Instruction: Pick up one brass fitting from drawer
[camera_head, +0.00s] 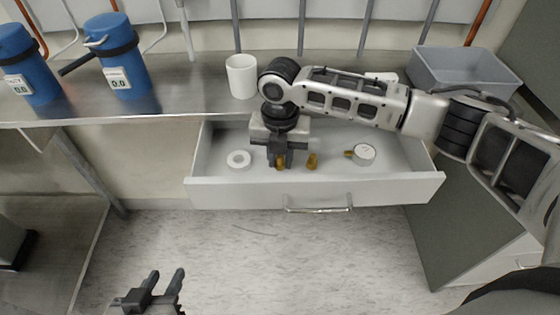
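A white drawer (345,188) stands pulled out below the bench. My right gripper (279,162) points down into it from above. One brass fitting (281,163) shows at and between its fingertips, partly hidden by them; I cannot tell whether the fingers are closed on it. A second brass fitting (312,161) lies on the drawer floor just to the right, clear of the gripper. My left gripper (165,279) is at the bottom left over the floor, its two fingers apart and empty.
The drawer also holds a white ring (238,159) at left and a round gauge (364,153) with a brass stem at right. On the bench are a white cup (241,76), a grey bin (465,75) and two blue cylinders (122,62). Floor in front is clear.

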